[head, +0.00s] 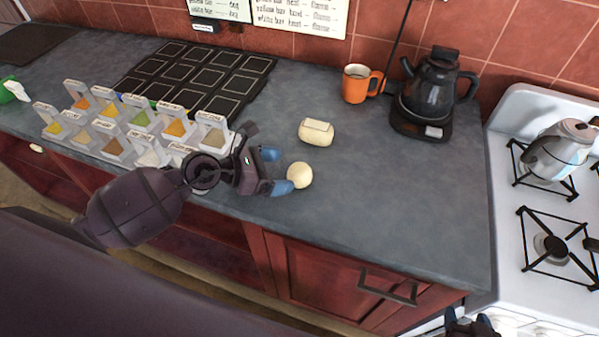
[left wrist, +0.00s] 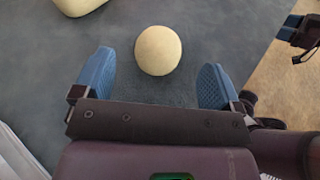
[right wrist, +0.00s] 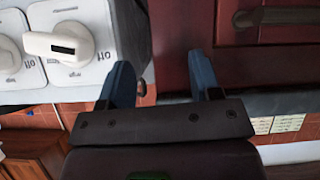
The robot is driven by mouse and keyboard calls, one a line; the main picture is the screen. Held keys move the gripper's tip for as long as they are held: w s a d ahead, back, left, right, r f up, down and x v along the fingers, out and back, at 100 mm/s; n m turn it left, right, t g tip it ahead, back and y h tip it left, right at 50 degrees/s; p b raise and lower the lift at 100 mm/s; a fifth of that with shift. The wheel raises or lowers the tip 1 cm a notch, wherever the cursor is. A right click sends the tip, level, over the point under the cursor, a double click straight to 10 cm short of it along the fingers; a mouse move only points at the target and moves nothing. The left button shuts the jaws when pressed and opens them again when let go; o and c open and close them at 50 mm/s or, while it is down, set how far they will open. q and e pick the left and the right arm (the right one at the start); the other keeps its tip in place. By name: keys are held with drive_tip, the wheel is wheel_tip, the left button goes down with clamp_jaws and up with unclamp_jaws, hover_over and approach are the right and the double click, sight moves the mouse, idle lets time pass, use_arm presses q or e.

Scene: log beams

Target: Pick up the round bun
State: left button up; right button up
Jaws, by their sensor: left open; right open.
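The round bun (head: 299,175) is a pale, smooth ball on the grey counter near its front edge. In the left wrist view the round bun (left wrist: 158,50) lies just beyond and between the spread fingertips, without visible contact. My left gripper (head: 277,170) is open and empty, low over the counter, to the left of the bun; it also shows in the left wrist view (left wrist: 155,80). My right gripper (head: 470,322) is at the bottom right in front of the counter and stove; in the right wrist view (right wrist: 163,80) it is open and empty.
An orange mug (head: 360,84) and a dark kettle (head: 432,92) stand at the back. Several labelled containers (head: 145,122) are on the left. The counter right of the bun (head: 410,200) is clear.

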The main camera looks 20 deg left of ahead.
sight(296, 171)
use_arm(q)
drive_tip(key=x, duration=0.4)
drive_tip(key=shift+f, duration=0.3)
drive_tip(key=shift+w+d+f, duration=0.2)
drive_tip(key=shift+w+d, duration=0.05)
drive_tip(key=shift+d, duration=0.05)
use_arm(e)
drive_tip(key=shift+w+r, duration=0.55)
use_arm(q)
drive_tip(key=c, duration=1)
use_arm(e)
drive_tip(key=shift+s+f, duration=0.3)
drive_tip(key=shift+s, duration=0.2)
use_arm(q)
drive_tip(key=shift+r, duration=0.1)
